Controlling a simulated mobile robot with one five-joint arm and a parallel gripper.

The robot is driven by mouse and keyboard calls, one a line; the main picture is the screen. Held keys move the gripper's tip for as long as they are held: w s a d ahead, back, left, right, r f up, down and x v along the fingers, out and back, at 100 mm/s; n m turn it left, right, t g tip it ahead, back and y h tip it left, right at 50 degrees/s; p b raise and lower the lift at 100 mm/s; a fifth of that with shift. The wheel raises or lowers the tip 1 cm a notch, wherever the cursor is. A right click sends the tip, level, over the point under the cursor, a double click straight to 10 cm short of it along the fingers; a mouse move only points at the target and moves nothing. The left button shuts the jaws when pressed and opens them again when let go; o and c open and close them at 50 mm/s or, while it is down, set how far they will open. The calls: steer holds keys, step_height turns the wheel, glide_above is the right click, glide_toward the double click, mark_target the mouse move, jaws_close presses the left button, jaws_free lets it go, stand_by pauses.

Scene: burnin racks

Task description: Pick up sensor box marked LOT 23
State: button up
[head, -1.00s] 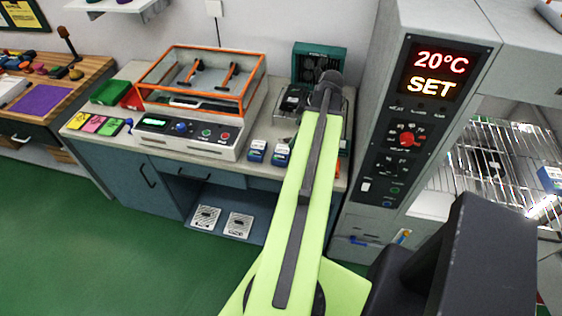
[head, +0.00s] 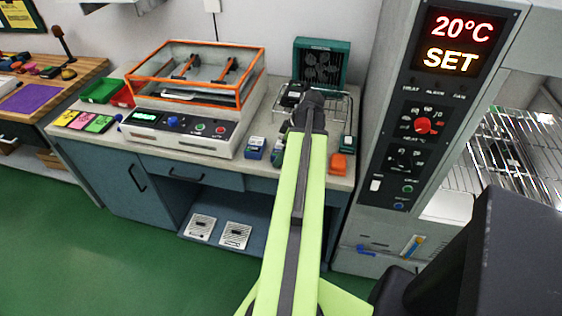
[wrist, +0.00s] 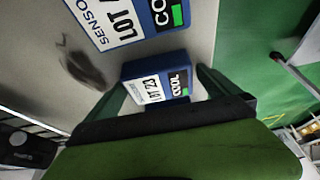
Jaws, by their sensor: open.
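The sensor box marked LOT 23 (wrist: 152,87) is blue with a white label and a black and green COOL patch. In the wrist view it lies between the two dark fingers of my open gripper (wrist: 163,78); I cannot tell whether they touch it. In the head view, a blue box (head: 277,158) on the counter, partly hidden by my arm, appears to be this one; its label is unreadable there. A second sensor box (wrist: 125,20) lies beside it, its lot number cut off; it seems to be the left box (head: 255,148) in the head view. The head view hides my fingers.
The counter (head: 200,167) holds an orange-framed machine (head: 185,120) left of the boxes. A wire rack (head: 338,108), a teal fan unit (head: 322,62) and an orange item (head: 338,164) are around my arm. A tall control cabinet (head: 372,228) stands at the right.

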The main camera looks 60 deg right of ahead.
steer(key=c, duration=1.5)
steer(key=shift+r, duration=0.1)
